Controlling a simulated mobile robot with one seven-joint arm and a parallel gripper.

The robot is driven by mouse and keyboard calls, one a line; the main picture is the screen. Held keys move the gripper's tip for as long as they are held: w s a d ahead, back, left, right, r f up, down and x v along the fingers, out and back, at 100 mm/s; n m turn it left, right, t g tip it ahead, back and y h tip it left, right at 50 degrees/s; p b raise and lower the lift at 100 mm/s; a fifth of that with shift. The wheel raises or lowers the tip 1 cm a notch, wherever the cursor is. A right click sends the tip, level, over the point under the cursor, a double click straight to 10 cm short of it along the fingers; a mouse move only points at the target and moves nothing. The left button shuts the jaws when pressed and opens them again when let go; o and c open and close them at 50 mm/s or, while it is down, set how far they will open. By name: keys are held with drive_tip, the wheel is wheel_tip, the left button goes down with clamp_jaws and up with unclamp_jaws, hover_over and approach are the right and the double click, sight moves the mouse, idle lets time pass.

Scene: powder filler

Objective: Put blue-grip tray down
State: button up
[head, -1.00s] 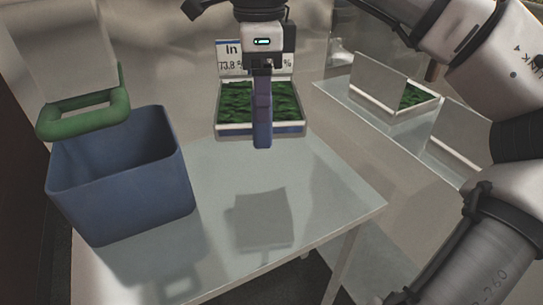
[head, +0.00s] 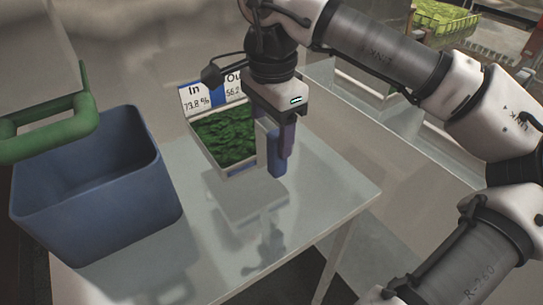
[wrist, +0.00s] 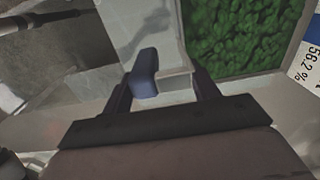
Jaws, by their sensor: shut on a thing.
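The blue-grip tray (head: 240,168) is light-walled and filled with green material. A panel (head: 205,95) at its back reads "In 73.8 %" and "Out 56.2". My gripper (head: 284,150) is shut on the tray's blue grip (head: 276,163) at its right side. The tray appears held above the grey table (head: 325,185), with a shadow or reflection below it. In the wrist view, the blue grip (wrist: 145,72) sits between the fingers of my gripper (wrist: 163,88), with the green fill beside it. The tray's underside is hidden.
A blue bin (head: 120,215) stands on the table's left, and a green handle-like loop (head: 50,130) hangs over it. A lower pale surface (head: 385,135) runs along the right. Another green-filled container (head: 445,18) is at the upper right. The table's front right is clear.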

wheel_tip(320, 180, down, 7)
drive_tip(key=shift+p, duration=0.4)
drive_tip(key=shift+f, duration=0.15)
drive_tip(key=o, duration=1.4)
